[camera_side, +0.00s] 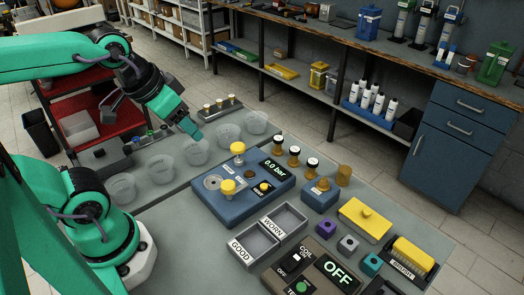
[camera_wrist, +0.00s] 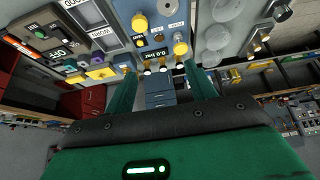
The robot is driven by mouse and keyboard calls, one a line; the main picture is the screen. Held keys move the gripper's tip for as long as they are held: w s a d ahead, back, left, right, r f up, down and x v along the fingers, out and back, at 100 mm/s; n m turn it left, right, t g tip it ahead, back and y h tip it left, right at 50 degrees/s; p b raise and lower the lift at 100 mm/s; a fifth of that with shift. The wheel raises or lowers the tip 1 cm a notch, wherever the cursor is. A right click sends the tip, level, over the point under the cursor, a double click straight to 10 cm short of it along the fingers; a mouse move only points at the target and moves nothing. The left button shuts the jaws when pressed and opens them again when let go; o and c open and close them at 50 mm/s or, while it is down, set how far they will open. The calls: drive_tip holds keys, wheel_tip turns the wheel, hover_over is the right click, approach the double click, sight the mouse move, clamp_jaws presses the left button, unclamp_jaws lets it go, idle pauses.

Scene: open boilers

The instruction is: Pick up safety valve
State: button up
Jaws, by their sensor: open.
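Several brass valve-like pieces with dark and white tops stand in a row behind the blue test unit (camera_side: 226,204), one of them a brass piece (camera_side: 295,157). I cannot tell which is the safety valve. Another brass piece (camera_side: 322,185) sits on a small blue block (camera_side: 319,199), with a plain brass cylinder (camera_side: 343,175) beside it. My gripper (camera_side: 190,128) is open and empty, above the clear bowls and apart from the brass pieces. In the wrist view my gripper (camera_wrist: 161,70) has its two green fingers spread, with the "0.0 bar" display and small brass pieces showing between and beyond them.
Clear bowls (camera_side: 195,151) line the left mat. The GOOD tray (camera_side: 254,242) and WORN tray (camera_side: 284,219) stand in front of the unit. Yellow-knobbed pieces (camera_side: 238,148) rise from the unit. A yellow lidded box (camera_side: 365,218) and brush (camera_side: 412,254) lie right. A small rack (camera_side: 208,112) stands behind.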

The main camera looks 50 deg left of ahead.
drive_tip(key=shift+w, duration=0.15)
drive_tip(key=m+g, duration=0.2)
drive_tip(key=g, duration=0.4)
hover_over(294, 149)
wheel_tip(294, 149, down, 15)
drive_tip(key=shift+f, duration=0.4)
drive_tip(key=shift+f, duration=0.1)
drive_tip(key=shift+f, duration=1.2)
drive_tip(key=shift+f, duration=0.1)
